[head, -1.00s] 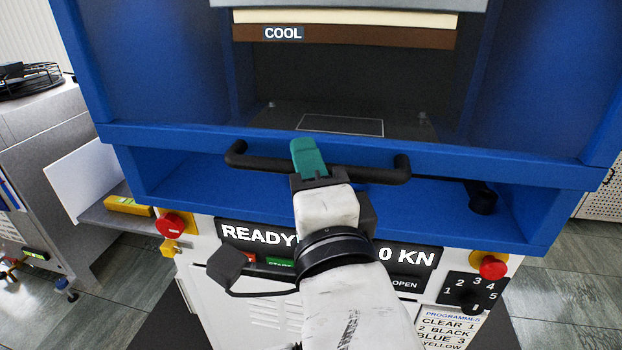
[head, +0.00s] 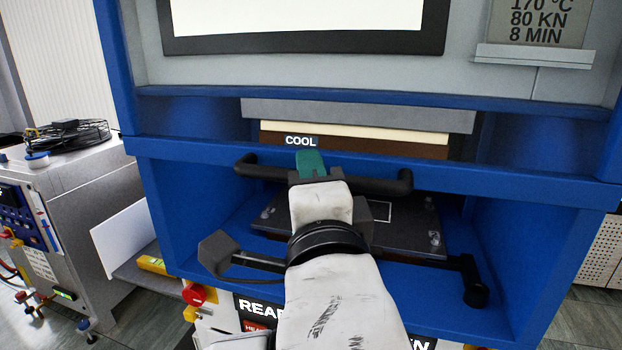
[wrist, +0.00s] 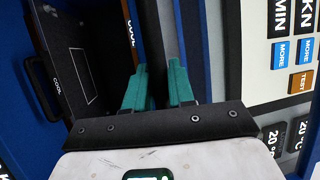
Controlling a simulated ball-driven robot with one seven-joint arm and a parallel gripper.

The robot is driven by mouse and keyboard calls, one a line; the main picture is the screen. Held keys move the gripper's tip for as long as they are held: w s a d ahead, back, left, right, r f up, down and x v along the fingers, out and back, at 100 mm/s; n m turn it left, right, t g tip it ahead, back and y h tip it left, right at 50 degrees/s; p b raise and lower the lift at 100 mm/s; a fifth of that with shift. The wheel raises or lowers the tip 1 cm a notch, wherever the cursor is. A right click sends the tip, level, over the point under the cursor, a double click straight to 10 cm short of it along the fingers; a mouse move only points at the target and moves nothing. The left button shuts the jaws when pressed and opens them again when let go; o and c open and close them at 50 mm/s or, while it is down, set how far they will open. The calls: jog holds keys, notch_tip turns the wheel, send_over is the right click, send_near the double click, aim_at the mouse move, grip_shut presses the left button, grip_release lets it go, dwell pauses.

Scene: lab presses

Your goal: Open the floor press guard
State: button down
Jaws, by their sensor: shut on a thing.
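The press guard's blue lower rail (head: 480,180) runs across the press front in the head view. A black bar handle (head: 385,185) is fixed along it. My gripper (head: 311,165) with teal fingers is shut on the handle near its middle, hiding that part of the bar. The rail stands above a wide opening, with the dark lower platen (head: 410,235) showing below it. In the wrist view both teal fingers (wrist: 157,88) point up the picture; the grip itself is hard to make out there.
The COOL-labelled upper platen (head: 345,140) shows just above the rail. Black levers (head: 476,290) and a red button (head: 200,294) sit lower on the press. A grey machine (head: 90,200) stands at left. A programme sign (head: 540,22) hangs upper right.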

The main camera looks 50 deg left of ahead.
jog(key=shift+r, duration=0.1)
jog(key=c, duration=1.3)
grip_release()
jog(key=shift+c, duration=0.2)
jog(key=b+v, duration=0.2)
jog(key=v, duration=0.9)
jog(key=shift+b, duration=0.4)
jog(key=shift+w, duration=0.15)
